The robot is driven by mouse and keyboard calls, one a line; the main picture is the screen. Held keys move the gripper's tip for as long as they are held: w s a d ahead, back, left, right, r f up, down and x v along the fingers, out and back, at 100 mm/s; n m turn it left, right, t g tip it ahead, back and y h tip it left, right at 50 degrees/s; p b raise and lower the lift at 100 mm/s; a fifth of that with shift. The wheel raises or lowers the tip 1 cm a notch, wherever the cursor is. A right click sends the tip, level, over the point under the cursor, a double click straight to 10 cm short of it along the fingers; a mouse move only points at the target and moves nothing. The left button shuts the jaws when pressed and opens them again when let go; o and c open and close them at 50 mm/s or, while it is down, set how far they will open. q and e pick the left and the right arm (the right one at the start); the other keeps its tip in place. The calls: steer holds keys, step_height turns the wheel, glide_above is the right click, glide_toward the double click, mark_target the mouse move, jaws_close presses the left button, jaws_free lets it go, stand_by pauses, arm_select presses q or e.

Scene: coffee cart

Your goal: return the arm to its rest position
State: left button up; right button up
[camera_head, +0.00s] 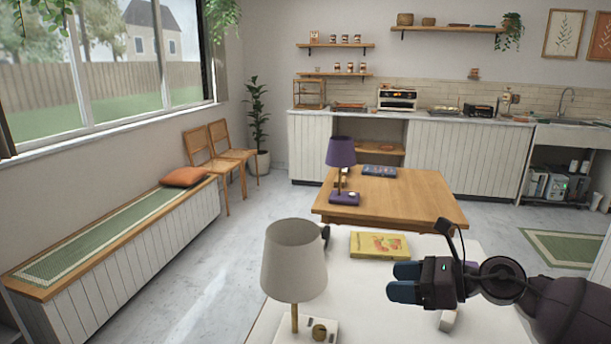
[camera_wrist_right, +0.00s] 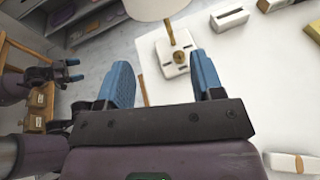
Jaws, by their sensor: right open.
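My right gripper (camera_head: 402,281) is in the lower right of the head view, above the white table, its arm coming in from the right. In the right wrist view its two blue fingers (camera_wrist_right: 160,82) stand wide apart with nothing between them. Past the fingertips is a table lamp (camera_head: 295,262) with a pale shade and square white base; the lamp base also shows in the right wrist view (camera_wrist_right: 176,54). The gripper is apart from the lamp. My left gripper (camera_wrist_right: 72,70) shows small at the left of the right wrist view; its opening is unclear.
A yellow box (camera_head: 379,245) lies on the white table (camera_head: 345,300). Behind it is a wooden table (camera_head: 420,198) with a purple lamp (camera_head: 342,165). A small pale block (camera_head: 448,320) sits below my right gripper. Open floor lies left, beside the bench (camera_head: 130,262).

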steer(key=s+d+f+n+t+h+p, duration=0.1)
steer(key=s+d+f+n+t+h, duration=0.2)
steer(key=n, duration=0.9)
steer(key=s+d+f+n+t+h, duration=0.1)
steer(key=s+f+n+t+h, duration=0.2)
steer(key=n, duration=0.8)
steer(key=s+d+f+n+t+h+p, duration=0.1)
steer(key=s+f+n+t+h, duration=0.25)
steer(key=n, duration=0.85)
steer(key=s+d+f+m+g+h, duration=0.2)
steer(key=s+f+m, duration=0.3)
steer(key=s+f, duration=0.3)
steer(key=s+d+f+m+g+h+p, duration=0.1)
steer(key=s+f+m, duration=0.3)
steer(key=s+f, duration=0.5)
steer(key=s+d+g+h, duration=0.1)
steer(key=s, duration=0.4)
steer(key=shift+d+m, duration=0.25)
steer(key=shift+m, duration=0.15)
